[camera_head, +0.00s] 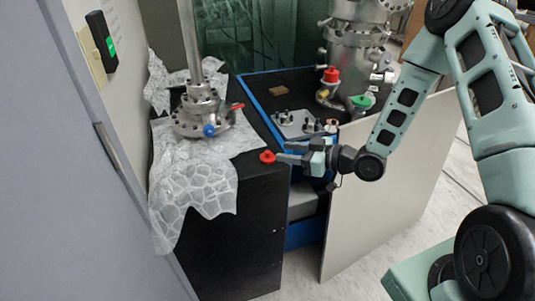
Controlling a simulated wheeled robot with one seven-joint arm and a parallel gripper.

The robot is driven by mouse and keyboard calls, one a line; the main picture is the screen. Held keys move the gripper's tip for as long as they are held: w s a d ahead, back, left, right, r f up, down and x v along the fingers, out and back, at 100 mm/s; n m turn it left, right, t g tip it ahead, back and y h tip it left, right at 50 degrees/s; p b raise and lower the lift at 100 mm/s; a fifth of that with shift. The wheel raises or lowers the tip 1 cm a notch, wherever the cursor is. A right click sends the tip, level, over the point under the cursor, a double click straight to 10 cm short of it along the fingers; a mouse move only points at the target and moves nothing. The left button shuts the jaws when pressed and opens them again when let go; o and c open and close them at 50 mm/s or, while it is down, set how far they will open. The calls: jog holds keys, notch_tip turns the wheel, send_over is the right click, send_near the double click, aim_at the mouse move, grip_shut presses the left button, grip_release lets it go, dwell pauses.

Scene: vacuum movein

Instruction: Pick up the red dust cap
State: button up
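My gripper (284,153) reaches in from the right at about the height of the cabinet top. Its two fingers look spread apart and point left toward the cap. The fingertips are close to the cap's right side; I cannot tell whether they touch it. The cap does not appear to be between the fingers. Another red cap (331,74) shows on the metal vacuum assembly farther back.
A steel flanged column (201,112) with blue and red parts stands on the white sheet (195,175). Behind my gripper are a plate with metal fittings (297,124) and the vacuum assembly (355,45). A pale panel (385,195) stands below my arm. A grey door (70,180) is at left.

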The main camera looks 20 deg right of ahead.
aim_at(270, 153)
jog(key=shift+s+f+p+x, duration=0.15)
jog(key=shift+p+x, duration=0.1)
jog(key=shift+x, duration=0.85)
jog(key=shift+f+p+x, duration=0.15)
jog(key=shift+p+x, duration=0.1)
jog(key=shift+x, duration=0.9)
jog(key=shift+s+f+p+x, duration=0.15)
jog(key=shift+p+x, duration=0.1)
jog(key=shift+x, duration=0.85)
jog(key=shift+a, duration=0.1)
grip_shut()
